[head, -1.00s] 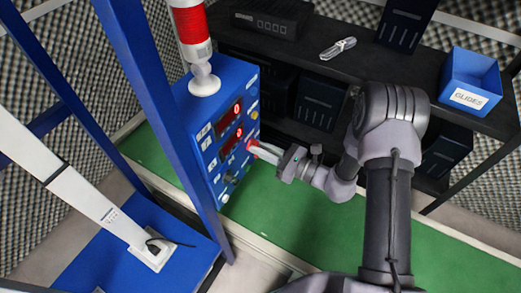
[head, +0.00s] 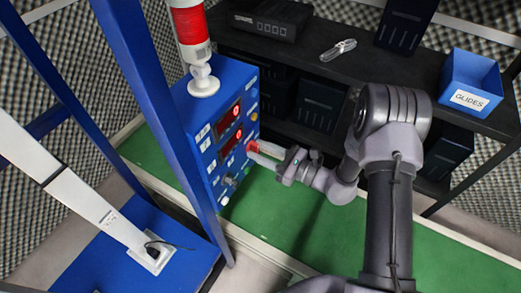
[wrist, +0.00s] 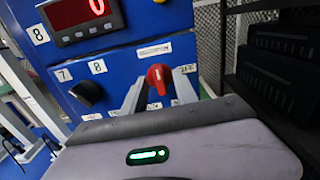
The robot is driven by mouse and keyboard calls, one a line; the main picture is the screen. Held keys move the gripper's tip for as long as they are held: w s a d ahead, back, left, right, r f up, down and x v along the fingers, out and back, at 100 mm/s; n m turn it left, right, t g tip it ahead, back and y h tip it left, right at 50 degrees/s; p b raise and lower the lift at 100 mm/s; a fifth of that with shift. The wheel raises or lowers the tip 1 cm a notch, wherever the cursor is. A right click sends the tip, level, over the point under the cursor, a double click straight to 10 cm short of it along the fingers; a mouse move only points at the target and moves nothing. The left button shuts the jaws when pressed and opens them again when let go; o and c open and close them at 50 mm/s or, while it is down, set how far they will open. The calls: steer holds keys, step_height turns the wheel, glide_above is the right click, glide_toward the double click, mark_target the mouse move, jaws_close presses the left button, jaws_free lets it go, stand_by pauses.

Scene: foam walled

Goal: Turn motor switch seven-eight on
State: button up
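The blue control panel (head: 213,150) stands at the left in the head view. In the wrist view, a black rotary knob (wrist: 88,93) sits below small labels 7 and 8. To its right is a red knob (wrist: 159,76) with a white mark roughly upright, below a label plate too small to read surely. It also shows in the head view (head: 252,147). My gripper (wrist: 160,88) is open, with one finger on each side of the red knob and visible gaps between. Whether the tips reach past its face is unclear.
A red digital display (wrist: 83,17) is above the knobs. A red-and-white signal tower (head: 191,30) stands on the panel. A dark shelf (head: 385,80) holds a blue bin (head: 470,80) at the right. Green floor (head: 330,225) below is clear.

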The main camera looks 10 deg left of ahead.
stand_by(0.4)
steer(key=p+v, duration=0.4)
steer(key=v, duration=1.3)
steer(key=shift+s+d, duration=0.15)
steer(key=s+a+r+n+g+h, duration=0.2)
steer(key=s+r+n+g+h, duration=0.15)
steer(key=s+r+n, duration=0.35)
steer(key=s+a+r+n+g+h, duration=0.2)
steer(key=r+n+g+h, duration=0.15)
steer(key=r, duration=0.55)
steer(key=s+d+r+n+t+h, duration=0.6)
steer(key=s+d+r+t+h, duration=0.1)
steer(key=r, duration=0.3)
steer(key=shift+s+r+n+h, duration=0.2)
steer(key=shift+n+h, duration=0.15)
steer(key=shift+h, duration=0.15)
